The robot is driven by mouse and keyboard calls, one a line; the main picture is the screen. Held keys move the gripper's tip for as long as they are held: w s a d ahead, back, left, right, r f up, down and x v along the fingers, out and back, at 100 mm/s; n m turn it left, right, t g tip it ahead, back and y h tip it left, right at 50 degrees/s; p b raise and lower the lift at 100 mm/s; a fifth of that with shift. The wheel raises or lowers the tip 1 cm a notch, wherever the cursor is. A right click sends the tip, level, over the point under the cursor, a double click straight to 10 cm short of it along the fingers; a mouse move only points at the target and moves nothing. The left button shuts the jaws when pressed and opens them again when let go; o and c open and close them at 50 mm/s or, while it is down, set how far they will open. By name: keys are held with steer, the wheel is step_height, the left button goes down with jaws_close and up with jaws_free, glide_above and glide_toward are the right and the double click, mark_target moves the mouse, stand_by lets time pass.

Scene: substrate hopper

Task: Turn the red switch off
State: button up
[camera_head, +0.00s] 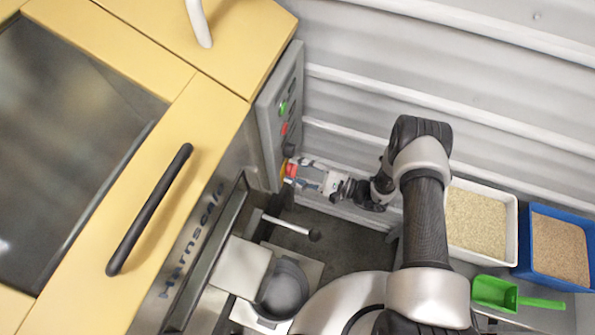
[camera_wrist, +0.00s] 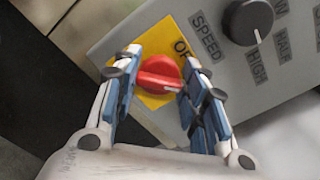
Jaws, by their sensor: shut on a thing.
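The red switch (camera_wrist: 158,75) is a round knob with a white pointer mark, on a yellow plate (camera_wrist: 152,100) on the grey control panel (camera_wrist: 270,82). In the wrist view the pointer lies toward the lower right. Part of the plate's lettering, "OF", shows above the knob; the rest is hidden. My gripper (camera_wrist: 156,82) has its two blue-padded fingers on either side of the red switch, shut on it. In the head view my gripper (camera_head: 300,172) reaches the lower end of the panel, where the red switch (camera_head: 291,170) shows only in part.
A black speed knob (camera_wrist: 248,22) sits beside the switch on the panel. Green (camera_head: 283,107) and red (camera_head: 284,129) buttons are farther up. A lever (camera_head: 292,227) sticks out below my gripper. A white tray (camera_head: 513,222), a blue tray (camera_head: 526,240) and a green scoop (camera_head: 497,293) stand at right.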

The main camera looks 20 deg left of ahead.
steer(key=shift+f+n+b, duration=0.2)
steer(key=shift+n+b, duration=0.8)
steer(key=shift+n, duration=3.8)
steer(key=o, duration=1.1)
steer(key=shift+c, duration=0.2)
steer(key=s+d, duration=0.1)
steer(key=d, duration=1.1)
steer(key=shift+r, duration=0.1)
